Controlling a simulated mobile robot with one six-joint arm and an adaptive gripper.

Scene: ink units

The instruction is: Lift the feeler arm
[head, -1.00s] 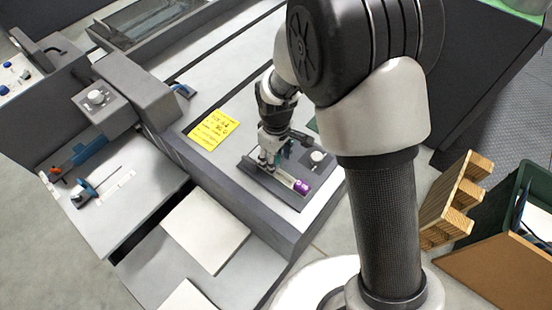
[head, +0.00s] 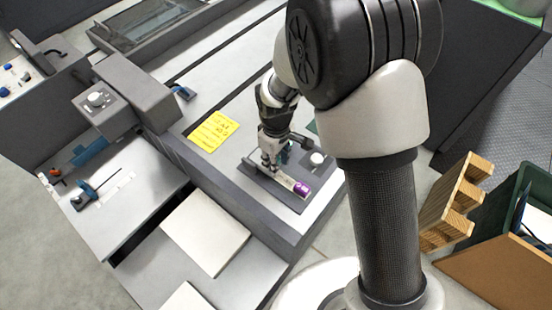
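A dark fixture plate (head: 284,194) lies on the grey machine top. On it is a slim pale bar (head: 286,180) with a purple end (head: 302,188), which may be the feeler arm; I cannot be sure. My gripper (head: 269,167) points down at the bar's far left end, at or just above it. The fingers are small and dark here, so I cannot tell whether they grip the bar. The gripper hides that end of it. A teal part shows just behind the gripper. A round pale knob (head: 317,158) stands at the plate's right.
A yellow note (head: 213,131) lies left of the plate. A grey box with a knob (head: 96,98) stands further left. Below it, a blue-based part with a thin rod (head: 92,192) rests on a grey surface. A wooden pallet (head: 452,205) stands right of my arm.

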